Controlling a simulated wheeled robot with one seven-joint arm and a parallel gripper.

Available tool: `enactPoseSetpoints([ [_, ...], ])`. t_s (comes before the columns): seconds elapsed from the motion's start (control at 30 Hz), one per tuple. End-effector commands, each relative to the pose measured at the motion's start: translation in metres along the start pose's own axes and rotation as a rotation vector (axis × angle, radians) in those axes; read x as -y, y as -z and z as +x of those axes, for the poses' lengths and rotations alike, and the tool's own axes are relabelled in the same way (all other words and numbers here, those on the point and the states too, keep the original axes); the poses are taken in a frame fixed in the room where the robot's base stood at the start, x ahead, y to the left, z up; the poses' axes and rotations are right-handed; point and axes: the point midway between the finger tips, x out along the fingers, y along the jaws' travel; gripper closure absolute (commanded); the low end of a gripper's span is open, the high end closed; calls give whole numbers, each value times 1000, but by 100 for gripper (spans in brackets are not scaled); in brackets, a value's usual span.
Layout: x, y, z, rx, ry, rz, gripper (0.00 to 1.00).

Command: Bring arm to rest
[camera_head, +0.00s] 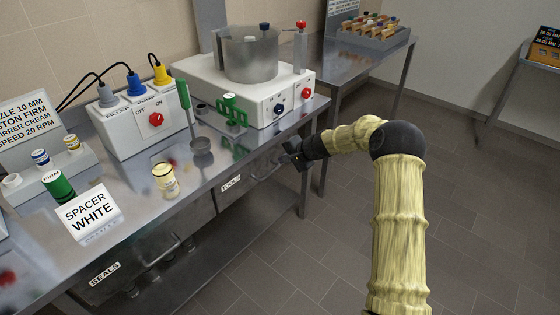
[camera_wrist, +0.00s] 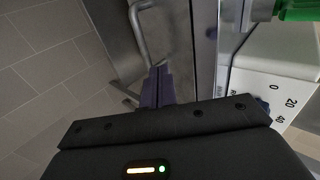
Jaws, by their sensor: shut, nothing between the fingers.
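My gripper (camera_head: 293,154) is at the end of my arm, in front of the steel bench edge by the TOOLS drawer in the head view. It looks shut and holds nothing. In the wrist view my gripper's fingers (camera_wrist: 157,88) are together, with a metal drawer handle (camera_wrist: 140,25) beyond them. My arm is bent, reaching from the lower right towards the bench. I cannot tell whether the fingers touch the bench or handle.
A second table (camera_head: 345,62) stands behind. Open tiled floor (camera_head: 480,220) lies to the right.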

Motion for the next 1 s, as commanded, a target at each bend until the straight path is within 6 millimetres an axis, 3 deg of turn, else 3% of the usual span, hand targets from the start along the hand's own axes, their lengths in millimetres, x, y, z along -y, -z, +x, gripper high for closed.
enactPoseSetpoints([
  [0.4, -1, 0, -1, -1, -3, -2, 100],
  [0.57, -1, -15, -13, 7, -45, -65, 100],
  [0.77, -16, -57, -56, 26, -184, -248, 100],
  [1.0, -49, -104, -127, 43, -363, -459, 100],
])
